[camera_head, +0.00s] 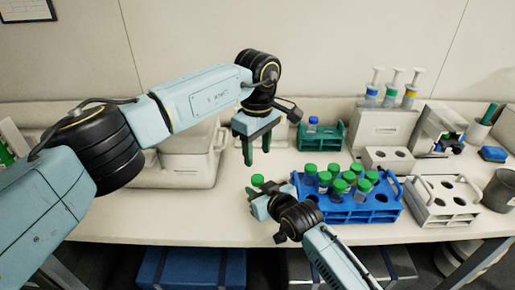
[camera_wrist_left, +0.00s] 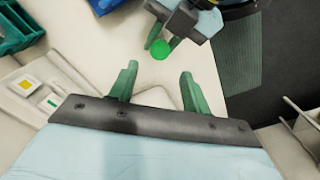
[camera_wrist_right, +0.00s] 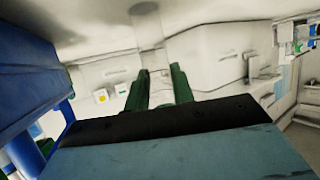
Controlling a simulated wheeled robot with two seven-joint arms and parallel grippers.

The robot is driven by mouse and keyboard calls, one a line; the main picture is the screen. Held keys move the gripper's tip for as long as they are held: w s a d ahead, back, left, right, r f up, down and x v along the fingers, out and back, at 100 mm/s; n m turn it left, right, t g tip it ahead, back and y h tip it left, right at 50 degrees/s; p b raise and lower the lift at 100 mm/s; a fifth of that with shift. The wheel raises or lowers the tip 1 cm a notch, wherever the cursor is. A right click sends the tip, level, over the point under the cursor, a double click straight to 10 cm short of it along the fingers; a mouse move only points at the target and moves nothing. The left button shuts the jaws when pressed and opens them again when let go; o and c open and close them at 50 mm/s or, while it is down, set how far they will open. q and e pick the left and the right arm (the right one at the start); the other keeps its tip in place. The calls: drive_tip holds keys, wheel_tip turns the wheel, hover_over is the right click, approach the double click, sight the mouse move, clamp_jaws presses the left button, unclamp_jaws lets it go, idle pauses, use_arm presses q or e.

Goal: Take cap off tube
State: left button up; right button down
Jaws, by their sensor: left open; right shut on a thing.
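The green cap (camera_head: 257,180) sits on a tube held in my right gripper (camera_head: 262,200), which is shut on it left of the blue rack. The tube body is mostly hidden in the head view. In the left wrist view the cap (camera_wrist_left: 160,49) shows end-on between the right gripper's fingers. My left gripper (camera_head: 257,150) is open and empty, pointing down above the cap and apart from it. In the left wrist view its fingers (camera_wrist_left: 158,74) stand wide apart, with the cap beyond them. In the right wrist view the right gripper's fingers (camera_wrist_right: 160,75) are close together.
The blue rack (camera_head: 383,214) holds several green-capped tubes. A teal rack (camera_head: 335,138) with a blue-capped tube stands behind. A white rack (camera_head: 423,209) is at the right. A pale box-shaped device (camera_head: 185,165) is at the left. The table front left of the blue rack is clear.

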sight(258, 178)
use_arm(q)
drive_tip(key=shift+f+m, duration=0.2)
drive_tip(key=shift+m, duration=0.2)
wheel_tip(258, 178, down, 8)
drive_tip(key=shift+r, duration=0.2)
drive_tip(key=c, duration=1)
drive_tip(key=shift+c, duration=0.2)
drive_tip(key=n, duration=1.2)
